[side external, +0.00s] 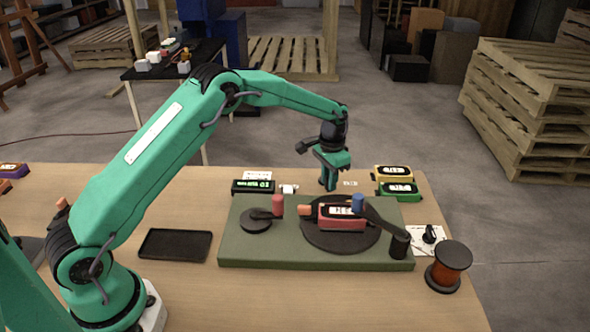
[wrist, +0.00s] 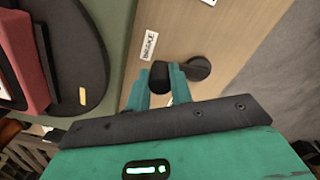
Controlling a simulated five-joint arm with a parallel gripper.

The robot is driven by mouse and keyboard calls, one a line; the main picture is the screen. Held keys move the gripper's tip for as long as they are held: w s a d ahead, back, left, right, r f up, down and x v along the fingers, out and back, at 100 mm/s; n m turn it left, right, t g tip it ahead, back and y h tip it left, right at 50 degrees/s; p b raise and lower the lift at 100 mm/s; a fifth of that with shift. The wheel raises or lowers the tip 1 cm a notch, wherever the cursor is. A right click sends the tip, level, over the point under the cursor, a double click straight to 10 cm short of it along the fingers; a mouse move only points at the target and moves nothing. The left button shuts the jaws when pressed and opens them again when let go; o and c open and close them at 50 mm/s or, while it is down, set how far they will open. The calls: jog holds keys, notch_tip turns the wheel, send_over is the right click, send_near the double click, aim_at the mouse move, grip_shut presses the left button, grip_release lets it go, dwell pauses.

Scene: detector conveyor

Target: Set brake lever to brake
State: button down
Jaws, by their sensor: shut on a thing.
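The brake lever (wrist: 198,68) has a dark round pivot and a black knob in the wrist view. My gripper (wrist: 161,84) has its two teal fingers on either side of the knob, shut on it. The lever points left from its pivot, with the knob just below the white BRAKE label (wrist: 149,44). A second white label (wrist: 209,1) is cut off at the top edge. In the side view my gripper (side external: 328,184) is low over the table behind the green plate. The lever is hidden there by my gripper.
The green plate (side external: 240,245) carries a dark turntable with a red detector (side external: 341,217), a blue-knobbed arm (side external: 385,224) and a red-knobbed crank (side external: 257,222). Yellow (side external: 393,173) and green (side external: 399,189) detectors stand right of my gripper. A black tray (side external: 174,245) lies at the left.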

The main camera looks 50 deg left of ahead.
jog(key=c, duration=1.2)
grip_release()
jog(key=shift+c, duration=0.2)
notch_tip(320, 180, up, 7)
jog(key=shift+r, duration=0.45)
